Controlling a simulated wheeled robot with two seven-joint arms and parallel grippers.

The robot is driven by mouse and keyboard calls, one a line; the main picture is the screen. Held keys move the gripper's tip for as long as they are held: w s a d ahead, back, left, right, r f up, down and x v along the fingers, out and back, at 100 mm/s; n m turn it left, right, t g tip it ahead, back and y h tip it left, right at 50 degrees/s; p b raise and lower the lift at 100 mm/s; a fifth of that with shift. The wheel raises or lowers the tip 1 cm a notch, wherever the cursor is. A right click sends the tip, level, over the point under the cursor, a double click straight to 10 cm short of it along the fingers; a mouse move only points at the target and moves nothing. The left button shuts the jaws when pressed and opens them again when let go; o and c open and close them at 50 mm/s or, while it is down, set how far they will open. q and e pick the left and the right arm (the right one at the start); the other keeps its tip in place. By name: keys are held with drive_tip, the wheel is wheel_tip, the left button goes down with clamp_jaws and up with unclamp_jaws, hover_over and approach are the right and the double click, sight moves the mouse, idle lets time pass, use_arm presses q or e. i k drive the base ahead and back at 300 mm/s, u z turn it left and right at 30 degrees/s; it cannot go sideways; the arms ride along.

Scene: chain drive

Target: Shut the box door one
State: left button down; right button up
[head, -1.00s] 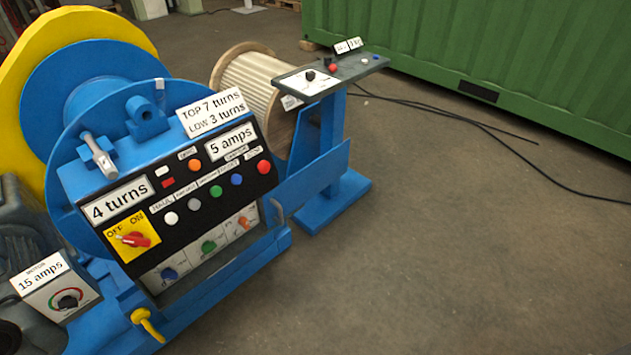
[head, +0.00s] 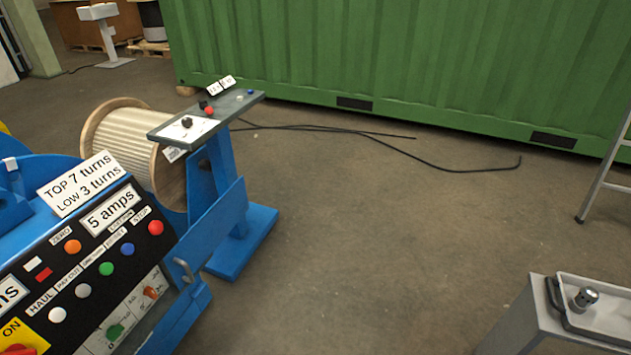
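No box door can be made out in the head view. The blue machine's black control panel (head: 95,262) stands at the lower left, with coloured buttons, a red switch on a yellow plate and labels reading "5 amps" and "TOP 7 turns LOW 3 turns". Behind it are a wooden spool (head: 135,140) wound with pale line and a grey shelf (head: 215,112) with small knobs on a blue post. Neither of my grippers is in view.
A grey stand (head: 540,315) with a tray and a metal knob (head: 585,297) is at the lower right. A ladder (head: 606,165) stands at the right edge. A green container (head: 400,65) spans the back. Black cables (head: 340,130) lie on the floor. The middle floor is clear.

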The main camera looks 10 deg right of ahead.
sight(195, 246)
drive_tip(key=z, duration=1.05)
drive_tip(key=i, duration=2.15)
drive_tip(key=u, duration=2.35)
drive_tip(key=k, duration=0.25)
drive_tip(key=u, duration=0.15)
